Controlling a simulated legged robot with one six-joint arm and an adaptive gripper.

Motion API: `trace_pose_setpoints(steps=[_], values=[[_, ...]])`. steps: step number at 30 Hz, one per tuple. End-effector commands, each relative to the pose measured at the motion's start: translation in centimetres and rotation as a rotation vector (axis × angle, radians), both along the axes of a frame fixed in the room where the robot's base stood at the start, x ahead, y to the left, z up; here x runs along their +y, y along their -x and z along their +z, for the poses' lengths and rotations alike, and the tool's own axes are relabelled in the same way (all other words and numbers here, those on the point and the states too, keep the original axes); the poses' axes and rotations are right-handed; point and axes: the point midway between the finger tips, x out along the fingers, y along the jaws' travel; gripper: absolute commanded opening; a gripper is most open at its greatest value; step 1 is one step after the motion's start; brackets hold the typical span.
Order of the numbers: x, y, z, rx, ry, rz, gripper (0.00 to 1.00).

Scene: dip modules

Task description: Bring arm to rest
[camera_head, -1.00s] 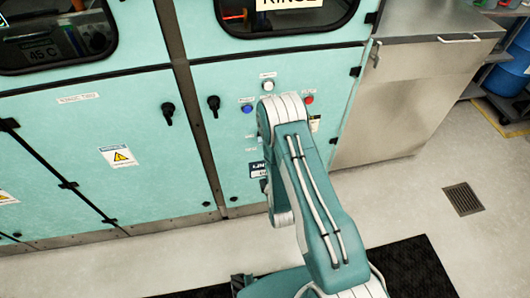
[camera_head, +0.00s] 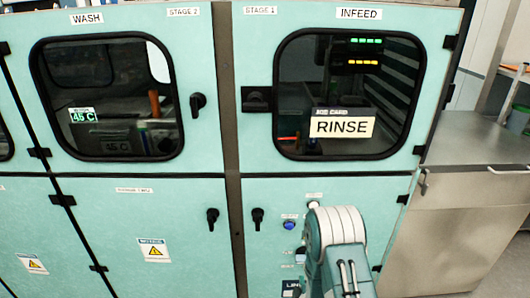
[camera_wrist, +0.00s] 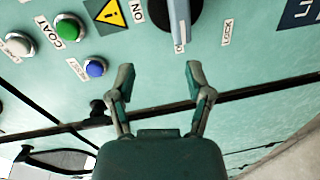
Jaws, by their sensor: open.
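My gripper (camera_wrist: 161,82) is open and empty in the wrist view, its two fingers spread in front of the teal panel. A dark rotary switch (camera_wrist: 180,18) with a blue-grey handle lies beyond the fingertips, with "ON" and "LOCK" labels beside it. It looks apart from the fingers. My arm (camera_head: 338,250) shows in the head view at the lower right, bent in front of the teal machine's lower door. It hides part of the control panel, and my gripper is out of sight there.
A blue button (camera_wrist: 95,68), a green button (camera_wrist: 68,28) and a white button (camera_wrist: 18,45) sit left of the switch. Above my arm is a window (camera_head: 350,95) with a "RINSE" card (camera_head: 341,127). A steel cabinet (camera_head: 450,220) stands at the right.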

Motion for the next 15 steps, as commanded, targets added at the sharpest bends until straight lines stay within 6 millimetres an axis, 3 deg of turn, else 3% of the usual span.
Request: trace_pose_setpoints(steps=[1,6,15], values=[[0.0,-0.9,1.7,0.016,-0.041,-0.005,0.66],[-0.1,-2.7,6.0,0.113,-0.192,-0.031,0.66],[-0.4,-2.7,13.8,0.280,-0.443,-0.104,0.66]])
